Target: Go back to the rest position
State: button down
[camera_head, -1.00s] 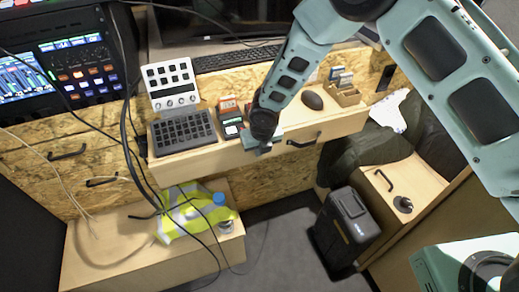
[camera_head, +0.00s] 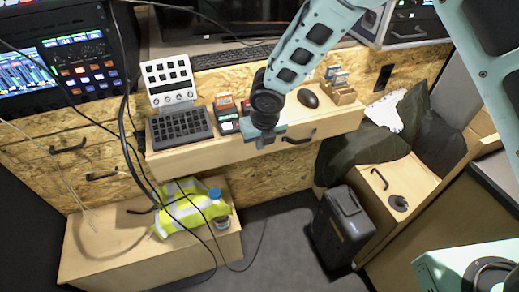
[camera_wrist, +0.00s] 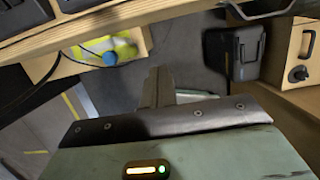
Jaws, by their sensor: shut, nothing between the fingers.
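My gripper (camera_head: 264,142) is in front of the open drawer's (camera_head: 205,152) front edge, below my wrist. In the wrist view my gripper's fingers (camera_wrist: 158,88) are together with nothing between them, pointing toward the dark floor. My pale green arm comes down from the upper right in the head view.
The drawer holds a black keypad (camera_head: 180,128), small boxes (camera_head: 226,112) and a mouse (camera_head: 308,98). Below are a yellow vest (camera_head: 180,212) and a blue-capped bottle (camera_head: 218,208) on a wooden bench (camera_head: 110,250). A black case (camera_head: 340,228) stands right; the floor (camera_head: 275,255) between is clear.

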jog(key=shift+v, duration=1.35)
jog(key=s+d+r+m+g, duration=0.1)
jog(key=s+d+r+m, duration=0.2)
jog(key=s+m, duration=0.6)
jog(key=s+d+r+m+g, duration=0.1)
jog(key=s+d+r+m, duration=0.3)
jog(key=s+r+m, duration=0.4)
jog(key=s+d+r+m, duration=0.3)
jog(key=s+r+m, duration=0.2)
jog(key=s+m, duration=0.5)
jog(key=m, duration=0.4)
jog(key=shift+s+d+r+g, duration=0.2)
jog(key=shift+s+r+g, duration=0.1)
jog(key=shift+s+g, duration=0.1)
